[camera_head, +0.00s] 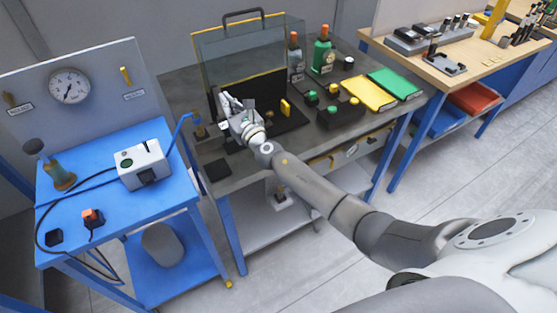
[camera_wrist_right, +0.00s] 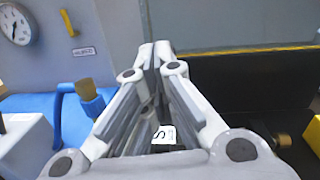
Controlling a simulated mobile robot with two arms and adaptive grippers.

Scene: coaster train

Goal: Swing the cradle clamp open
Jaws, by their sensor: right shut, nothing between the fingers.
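My right gripper (camera_head: 226,98) reaches over the dark fixture on the middle bench. Its fingers are shut with nothing between them, and the fingertips (camera_wrist_right: 154,50) meet in front of the grey wall in the wrist view. The cradle clamp cannot be clearly made out; my gripper and wrist cover part of the fixture. A black base plate (camera_head: 290,122) with an upright yellow piece (camera_head: 285,106) shows right of the gripper. In the wrist view a brass-ended dark knob (camera_wrist_right: 283,140) and a yellow edge (camera_wrist_right: 313,133) lie at the right. My left gripper is not in view.
A clear guard with a black handle (camera_head: 243,16) stands behind the gripper. Bottles (camera_head: 322,54), a black button box (camera_head: 340,114) and yellow and green folders (camera_head: 368,92) are right.

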